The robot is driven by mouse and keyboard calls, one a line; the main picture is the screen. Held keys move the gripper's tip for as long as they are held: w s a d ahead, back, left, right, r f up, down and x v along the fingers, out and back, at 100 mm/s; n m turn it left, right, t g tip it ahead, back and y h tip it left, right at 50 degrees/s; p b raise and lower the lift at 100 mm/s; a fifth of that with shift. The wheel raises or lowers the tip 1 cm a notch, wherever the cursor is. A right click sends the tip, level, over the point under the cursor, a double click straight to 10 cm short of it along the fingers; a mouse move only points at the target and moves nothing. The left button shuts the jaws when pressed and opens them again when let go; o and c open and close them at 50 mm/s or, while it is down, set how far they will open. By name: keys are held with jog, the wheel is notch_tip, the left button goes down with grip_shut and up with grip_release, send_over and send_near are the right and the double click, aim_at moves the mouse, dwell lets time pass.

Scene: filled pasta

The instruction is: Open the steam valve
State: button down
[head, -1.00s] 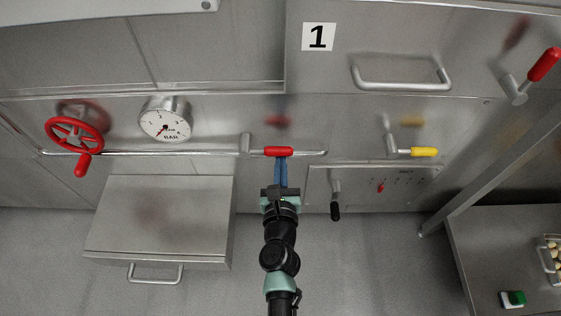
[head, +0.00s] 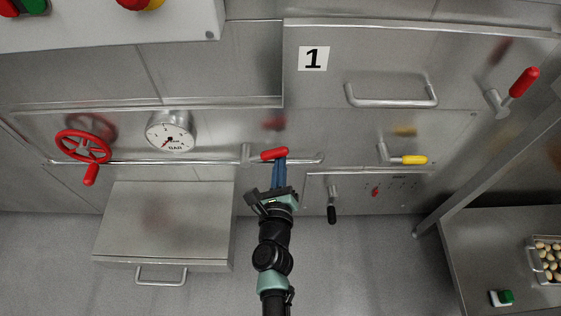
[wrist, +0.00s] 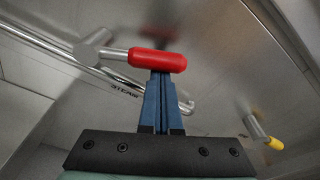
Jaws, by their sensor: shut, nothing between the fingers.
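In the wrist view the red grip (wrist: 157,61) crosses above my fingertips, with a small dark label (wrist: 124,91) on the pipe just below, which seems to read "STEAM". My gripper (head: 280,156) is shut and empty, its blue fingers pointing up at the underside of the grip near its free end. In the wrist view my gripper's tips (wrist: 160,74) appear to touch the grip from below.
A red handwheel (head: 83,147) and a pressure gauge (head: 170,132) are on the left. A yellow-handled lever (head: 408,160), a black-handled lever (head: 332,213) and another red lever (head: 524,82) are on the right. A steel box (head: 165,220) juts out at lower left.

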aim_at(273, 156)
jog(key=shift+a+r+n+p, duration=0.25)
jog(key=shift+r+n+p, duration=0.55)
jog(key=shift+r, duration=0.25)
jog(key=n+p, duration=0.1)
jog(key=a+r+n+p, duration=0.1)
jog(key=shift+r+n+h, duration=0.3)
jog(key=a+r+n+p, duration=0.1)
jog(key=n+p, duration=0.1)
jog(key=shift+a+r+n+t, duration=0.15)
jog(key=shift+a+n+t, duration=0.05)
jog(key=shift+n+t, duration=0.1)
jog(key=shift+a+r+p, duration=0.25)
jog(key=shift+a+p, duration=0.1)
jog(key=shift+a, duration=0.05)
